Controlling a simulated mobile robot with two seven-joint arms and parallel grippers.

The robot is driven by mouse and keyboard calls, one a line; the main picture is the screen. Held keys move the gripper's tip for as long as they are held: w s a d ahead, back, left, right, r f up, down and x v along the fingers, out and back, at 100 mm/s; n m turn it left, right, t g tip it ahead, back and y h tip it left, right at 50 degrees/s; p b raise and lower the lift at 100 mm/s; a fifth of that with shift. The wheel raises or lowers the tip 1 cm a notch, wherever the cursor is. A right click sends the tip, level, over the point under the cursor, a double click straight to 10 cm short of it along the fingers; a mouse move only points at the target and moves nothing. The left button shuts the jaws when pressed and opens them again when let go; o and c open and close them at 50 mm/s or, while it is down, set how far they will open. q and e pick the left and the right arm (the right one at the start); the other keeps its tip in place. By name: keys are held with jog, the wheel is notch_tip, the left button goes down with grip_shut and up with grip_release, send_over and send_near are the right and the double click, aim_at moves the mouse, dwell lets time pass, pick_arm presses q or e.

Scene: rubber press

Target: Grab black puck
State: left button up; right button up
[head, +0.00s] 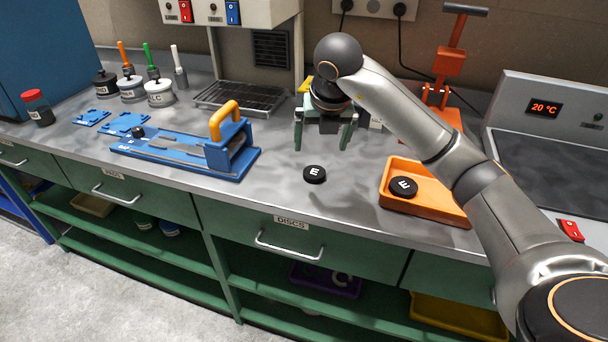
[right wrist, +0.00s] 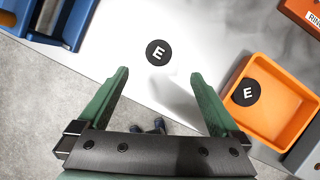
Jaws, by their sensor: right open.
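A black puck marked with a white letter (head: 314,174) lies flat on the grey counter near its front edge. It also shows in the right wrist view (right wrist: 159,53), lettered E, beyond the fingertips and between their lines. A second black puck (head: 403,187) lies in the orange tray (head: 437,210); it also shows in the right wrist view (right wrist: 246,92). My right gripper (head: 324,145) has green fingers spread apart with nothing between them. It is above the counter, behind and above the loose puck in the head view, not touching it. My left gripper is not in view.
A blue press with a yellow handle (head: 226,122) stands left of the loose puck. A wire rack (head: 240,97) and an orange hand press (head: 447,75) are behind. A heated plate unit (head: 555,150) is at the right. Counter around the loose puck is clear.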

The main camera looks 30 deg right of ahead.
aim_at(315, 171)
jog(key=x, duration=1.1)
jog(key=shift+a+f+p, duration=0.1)
jog(key=shift+a+p, duration=0.05)
jog(key=shift+p, duration=0.15)
jog(key=shift+c, duration=0.2)
jog(key=c, duration=1.4)
